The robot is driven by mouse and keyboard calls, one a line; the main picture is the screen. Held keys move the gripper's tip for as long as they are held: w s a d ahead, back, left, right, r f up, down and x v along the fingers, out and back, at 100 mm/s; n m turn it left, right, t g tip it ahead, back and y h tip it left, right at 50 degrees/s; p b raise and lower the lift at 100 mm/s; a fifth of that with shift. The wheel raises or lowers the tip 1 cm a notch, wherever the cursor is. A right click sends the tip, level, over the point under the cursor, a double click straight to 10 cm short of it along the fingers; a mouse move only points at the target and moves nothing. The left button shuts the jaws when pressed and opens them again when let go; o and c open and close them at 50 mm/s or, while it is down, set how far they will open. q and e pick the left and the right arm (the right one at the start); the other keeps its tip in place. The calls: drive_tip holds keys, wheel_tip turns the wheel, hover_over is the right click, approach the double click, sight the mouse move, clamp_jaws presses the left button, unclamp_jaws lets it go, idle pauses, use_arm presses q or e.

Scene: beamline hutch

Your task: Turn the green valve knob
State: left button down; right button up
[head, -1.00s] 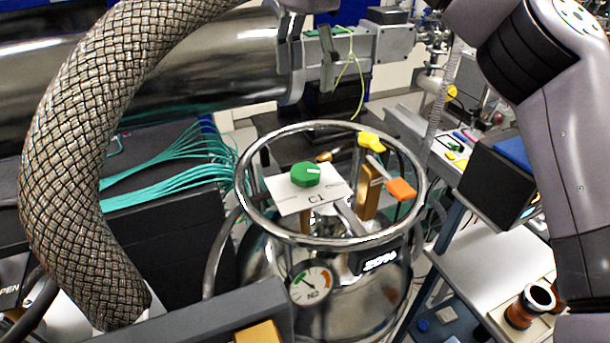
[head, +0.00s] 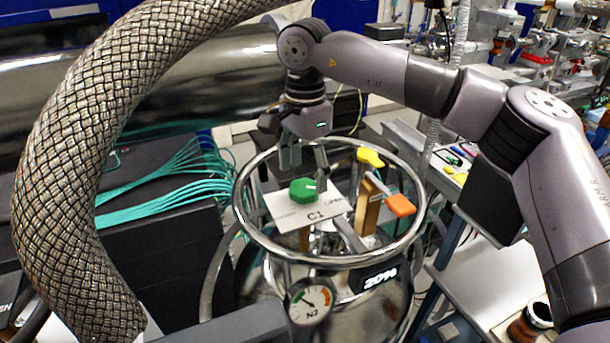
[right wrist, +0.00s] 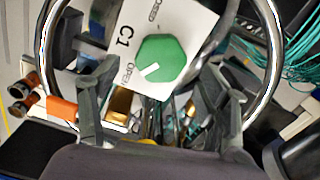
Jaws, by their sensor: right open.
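The green valve knob (head: 303,190) sits on a white card marked C1 (head: 295,214), inside the metal ring on top of a steel vessel. My right gripper (head: 305,172) points down just above and behind the knob, apart from it as far as I can tell. In the right wrist view the knob (right wrist: 161,59) shows a white pointer line toward an OPEN label, and the open fingers of the gripper (right wrist: 160,85) stand to either side with nothing between them. My left gripper is not in view.
The metal ring (head: 238,212) surrounds the knob. Inside it are a yellow handle (head: 370,157) and an orange handle (head: 400,205). A gauge marked N2 (head: 311,302) is on the front. A thick braided hose (head: 55,190) fills the left. Teal cables (head: 165,188) run behind.

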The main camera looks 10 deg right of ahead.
sight(305, 186)
drive_tip(key=shift+f, duration=1.5)
drive_tip(key=shift+c, duration=0.2)
drive_tip(key=c, duration=1.1)
